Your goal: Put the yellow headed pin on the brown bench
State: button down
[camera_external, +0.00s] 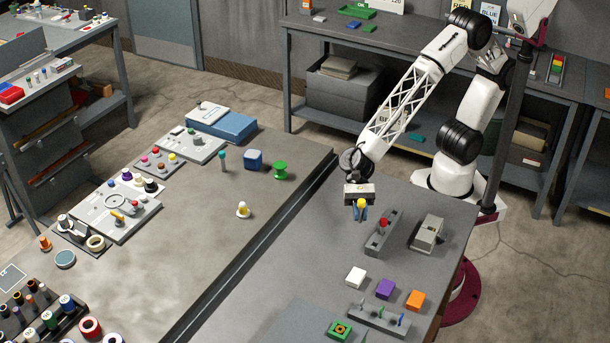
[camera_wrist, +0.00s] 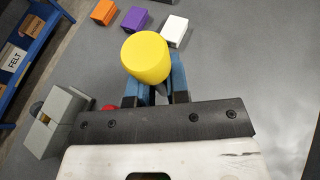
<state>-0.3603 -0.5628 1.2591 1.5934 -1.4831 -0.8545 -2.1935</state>
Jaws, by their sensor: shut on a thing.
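The yellow headed pin (camera_external: 361,204) is held in my gripper (camera_external: 360,213), whose blue fingers are shut on it. In the wrist view its round yellow head (camera_wrist: 146,57) sits just beyond the fingers (camera_wrist: 155,88) and hides most of what is below. The gripper hangs above the grey bench on the right, near a grey rack (camera_external: 372,247) with a red headed pin (camera_external: 384,223). The brown bench (camera_external: 205,235) is the wide brownish top to the left, across a dark rail.
The dark rail (camera_external: 245,245) runs between the two tops. White (camera_external: 356,275), purple (camera_external: 386,289) and orange (camera_external: 415,299) blocks lie on the grey bench, with a grey block (camera_external: 428,233) at right.

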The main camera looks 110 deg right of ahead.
jog(key=shift+f, duration=0.3)
jog(key=shift+f, duration=0.15)
send_over(357, 246)
jog(key=shift+f, duration=2.75)
jog(key=shift+f, duration=0.1)
jog(key=shift+f, duration=2)
jog(key=shift+f, duration=0.15)
jog(key=c, duration=1.4)
grip_release()
